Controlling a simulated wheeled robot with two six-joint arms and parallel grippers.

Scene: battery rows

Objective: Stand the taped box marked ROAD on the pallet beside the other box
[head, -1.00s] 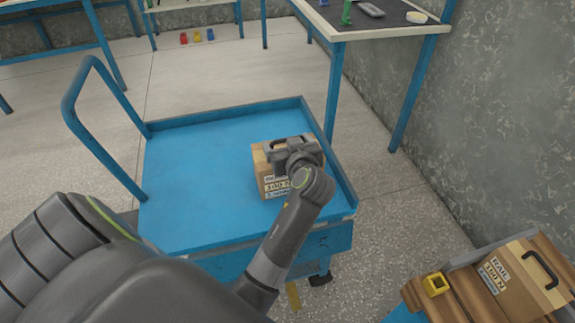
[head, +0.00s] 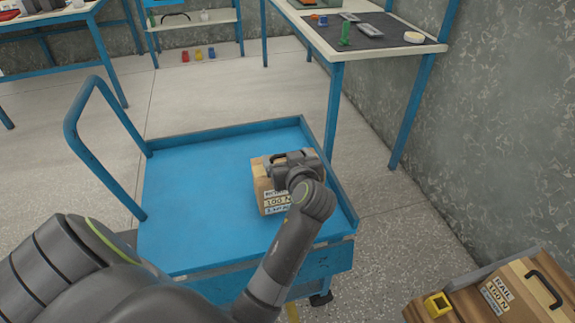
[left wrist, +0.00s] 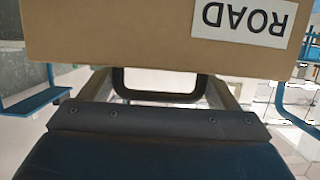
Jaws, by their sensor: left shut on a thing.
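The taped box marked ROAD (head: 268,200) is a brown carton with a white label, upright at the right side of the blue cart's bed. My left gripper (head: 290,163) is over its top, shut on its dark handle. In the left wrist view the ROAD label (left wrist: 243,18) shows upside down on the box, and the handle (left wrist: 160,97) lies between the fingers. I cannot tell whether the ROAD box touches the bed. My right gripper is not in view.
The blue cart (head: 195,205) has a raised rim and a tall push handle (head: 95,140) at left. A yellow block (head: 437,304) sits on the pallet beside the RAIL box. A workbench (head: 375,45) stands behind the cart. A grey wall runs along the right.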

